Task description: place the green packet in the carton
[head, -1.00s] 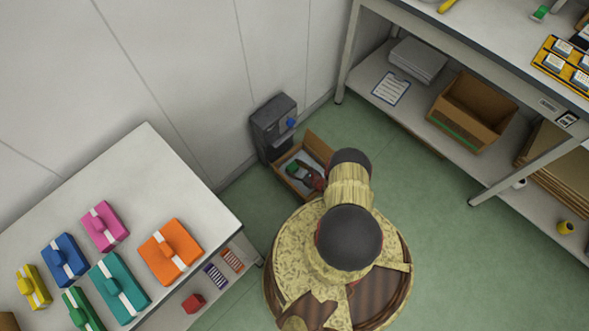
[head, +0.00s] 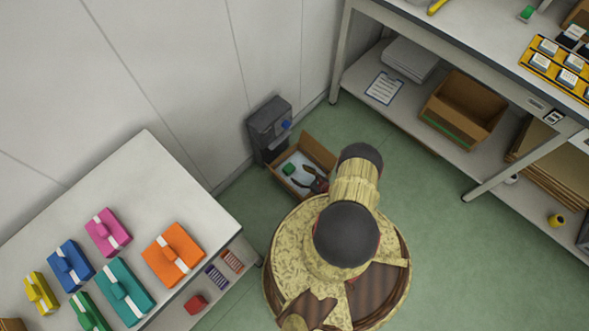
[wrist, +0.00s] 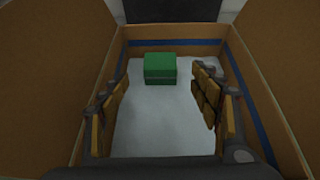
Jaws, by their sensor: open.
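The green packet (head: 289,169) lies in the open carton (head: 321,152) on the floor, on the pale bottom. In the wrist view the packet (wrist: 160,69) is a small green block near the carton's far wall (wrist: 175,46), apart from my fingers. My gripper (head: 318,184) is at the near right part of the carton, partly hidden by my arm in the head view. In the wrist view my gripper (wrist: 160,98) is open and empty, with fingers at both sides of the picture and bare carton bottom between them.
A dark grey bin-like unit (head: 268,128) stands against the wall behind the carton. A white table (head: 150,160) with several coloured boxes is at left. A shelved bench (head: 440,45) at right holds another brown carton (head: 463,108). Green floor (head: 410,180) between is clear.

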